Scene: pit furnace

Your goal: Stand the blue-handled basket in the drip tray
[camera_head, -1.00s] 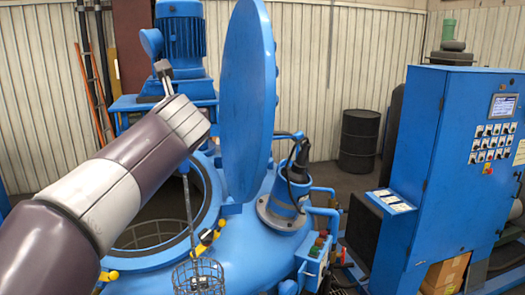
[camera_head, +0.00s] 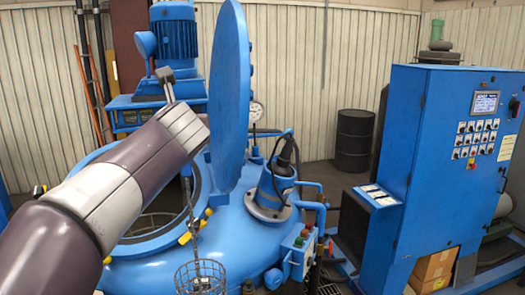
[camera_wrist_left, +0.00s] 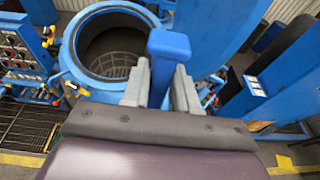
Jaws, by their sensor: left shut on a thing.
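The blue-handled basket (camera_head: 201,276) is a small round wire basket, hanging upright on a long thin rod in front of the furnace mouth in the head view. Small grey pieces seem to lie in it, too small to make out. Its blue handle (camera_wrist_left: 167,58) stands between the two grey fingers of my left gripper (camera_wrist_left: 160,88), which is shut on it. In the head view my arm hides the fingers and most of the handle. The basket itself is hidden in the wrist view. I cannot make out the drip tray for certain. My right gripper is not in view.
The open round furnace mouth (camera_head: 118,246) lies behind the rod, with the blue lid (camera_head: 229,100) raised beside it. A blue pipe fitting (camera_head: 270,194) stands on the furnace top. A control cabinet (camera_head: 436,150) is at the right. Floor grating (camera_wrist_left: 22,132) shows in the wrist view.

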